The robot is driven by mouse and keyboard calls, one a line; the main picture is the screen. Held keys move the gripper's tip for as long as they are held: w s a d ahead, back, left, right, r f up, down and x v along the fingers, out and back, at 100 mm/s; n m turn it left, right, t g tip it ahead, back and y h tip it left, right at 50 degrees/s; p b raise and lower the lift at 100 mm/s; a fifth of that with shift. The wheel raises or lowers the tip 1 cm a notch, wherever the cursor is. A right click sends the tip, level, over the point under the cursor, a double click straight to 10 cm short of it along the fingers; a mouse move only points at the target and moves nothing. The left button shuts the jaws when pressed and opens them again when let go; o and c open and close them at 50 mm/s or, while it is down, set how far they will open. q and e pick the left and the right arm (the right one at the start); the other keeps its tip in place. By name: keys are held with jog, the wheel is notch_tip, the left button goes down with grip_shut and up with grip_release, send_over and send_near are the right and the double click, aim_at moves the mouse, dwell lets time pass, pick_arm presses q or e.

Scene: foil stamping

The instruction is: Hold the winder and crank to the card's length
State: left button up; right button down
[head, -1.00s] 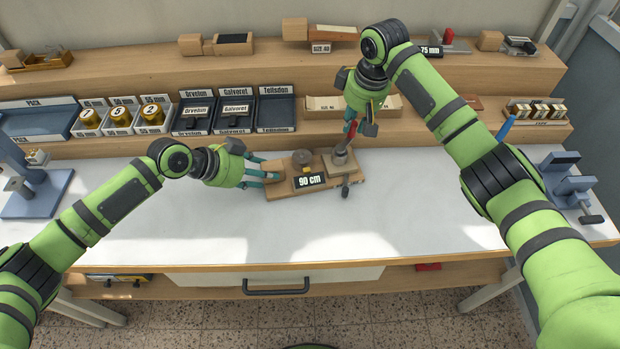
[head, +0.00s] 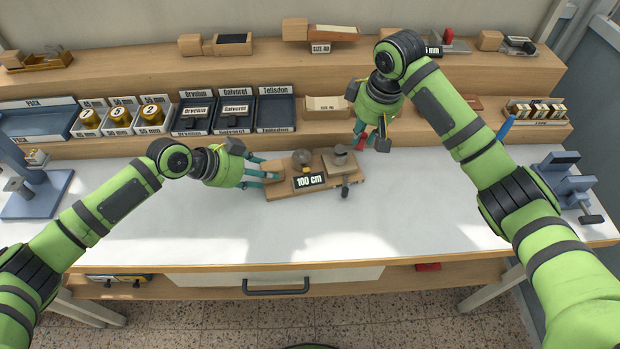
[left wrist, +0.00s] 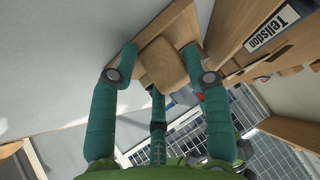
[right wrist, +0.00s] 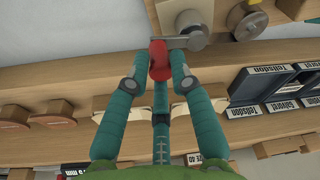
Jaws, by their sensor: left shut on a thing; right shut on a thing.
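The winder is a wooden board (head: 285,190) on the white bench, with a display (head: 310,181) reading 100 cm. My left gripper (head: 272,172) is shut on the wooden block (left wrist: 162,63) at the winder's left end. In the right wrist view, the crank's red handle (right wrist: 160,62) sits between the fingers of my right gripper (right wrist: 161,68), which is shut on it. The crank's metal arm (right wrist: 174,43) runs from the handle to the round metal hub (right wrist: 195,28). In the head view, my right gripper (head: 366,141) is behind and right of the hub; its fingers partly hide the handle.
Trays of gold rolls (head: 121,119) and dark labelled trays (head: 236,112) line the shelf behind. A blue stand (head: 40,192) is at the bench's left and a blue clamp (head: 572,183) at its right. The bench front is clear.

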pick_arm(q)
jog(key=shift+a+f, duration=0.1)
jog(key=shift+a, duration=0.1)
pick_arm(e)
jog(key=shift+s+a, duration=0.15)
jog(key=shift+s, duration=0.6)
jog(key=c, duration=0.8)
grip_release()
jog(key=shift+c, duration=0.2)
jog(key=shift+r, duration=0.1)
pick_arm(q)
jog(key=shift+d, duration=0.1)
pick_arm(e)
jog(key=w+v, duration=0.1)
jog(key=v, duration=0.6)
jog(key=shift+a+r, duration=0.4)
jog(key=shift+r, duration=0.1)
jog(key=shift+w, duration=0.1)
pick_arm(q)
jog(key=o, duration=1.2)
jog(key=shift+o, duration=0.2)
